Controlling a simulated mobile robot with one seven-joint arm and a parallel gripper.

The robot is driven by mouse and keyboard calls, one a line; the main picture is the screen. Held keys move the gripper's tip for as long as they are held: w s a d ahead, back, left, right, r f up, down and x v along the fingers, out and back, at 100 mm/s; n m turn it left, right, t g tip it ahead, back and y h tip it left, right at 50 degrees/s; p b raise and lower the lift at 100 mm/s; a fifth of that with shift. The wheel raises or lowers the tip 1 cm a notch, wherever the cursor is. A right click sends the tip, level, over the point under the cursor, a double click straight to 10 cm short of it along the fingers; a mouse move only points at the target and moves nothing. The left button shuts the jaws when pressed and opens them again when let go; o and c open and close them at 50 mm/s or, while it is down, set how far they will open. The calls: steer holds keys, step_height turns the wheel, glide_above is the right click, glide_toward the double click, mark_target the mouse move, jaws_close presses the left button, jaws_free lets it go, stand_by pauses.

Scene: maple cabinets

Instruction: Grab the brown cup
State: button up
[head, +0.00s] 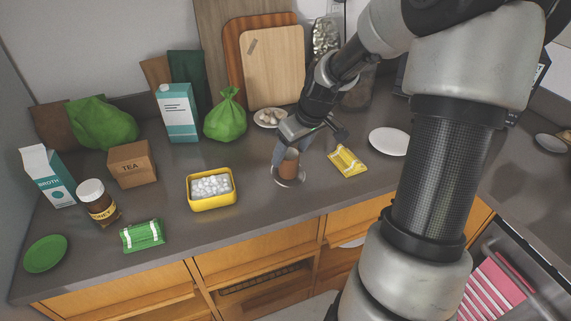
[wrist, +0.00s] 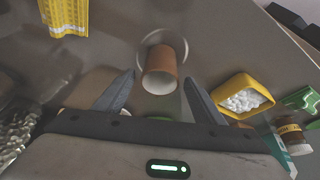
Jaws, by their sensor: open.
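The brown cup (head: 288,166) stands on a small round saucer (head: 289,183) near the middle of the counter. In the wrist view the cup (wrist: 160,64) has a pale inside and its mouth faces my gripper; the saucer's rim (wrist: 146,42) shows behind it. My gripper (head: 292,158) is at the cup in the head view, partly covering it. I cannot tell whether a finger touches the cup.
A yellow tub of white pieces (head: 211,203) stands left of the cup, a yellow packet (head: 347,161) right of it. A white plate (head: 389,142) lies farther right. A green bag (head: 226,117) and a plate of mushroom-like items (head: 270,117) stand behind. Counter in front is clear.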

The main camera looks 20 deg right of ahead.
steer(key=x, duration=0.5)
steer(key=shift+w+b, duration=0.2)
steer(key=shift+b, duration=0.15)
steer(key=c, duration=1.2)
